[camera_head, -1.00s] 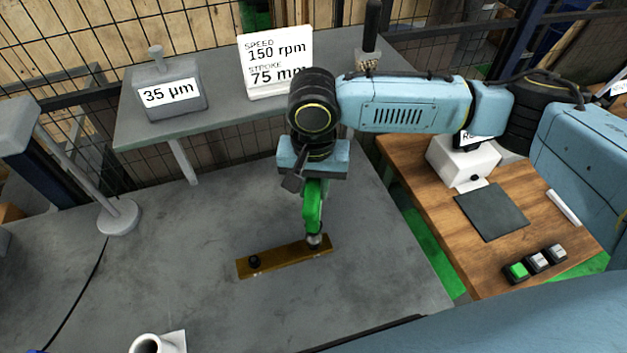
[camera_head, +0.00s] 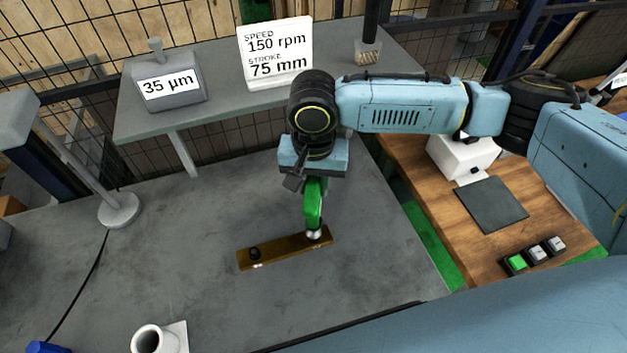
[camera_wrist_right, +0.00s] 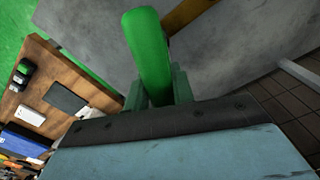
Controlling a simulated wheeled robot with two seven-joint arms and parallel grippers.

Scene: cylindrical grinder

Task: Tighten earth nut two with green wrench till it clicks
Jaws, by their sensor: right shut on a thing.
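The green wrench (camera_head: 313,205) is in my right gripper (camera_head: 312,180), which is shut on it above the grey table. The wrench points down, and its metal head meets the right end of the brass bar (camera_head: 285,251). The nut under the head is hidden. A dark nut (camera_head: 254,253) shows at the bar's left end, clear of the wrench. In the right wrist view the green wrench (camera_wrist_right: 148,50) stands out from between the fingers, with part of the brass bar (camera_wrist_right: 188,12) behind it. My left gripper is not in view.
A raised grey shelf at the back holds a block marked 35 µm (camera_head: 168,88) and a sign (camera_head: 276,55). A lamp stand (camera_head: 119,209) is at left. A white holder (camera_head: 158,339) is at the front. A wooden table (camera_head: 470,260) with buttons (camera_head: 533,256) is at right.

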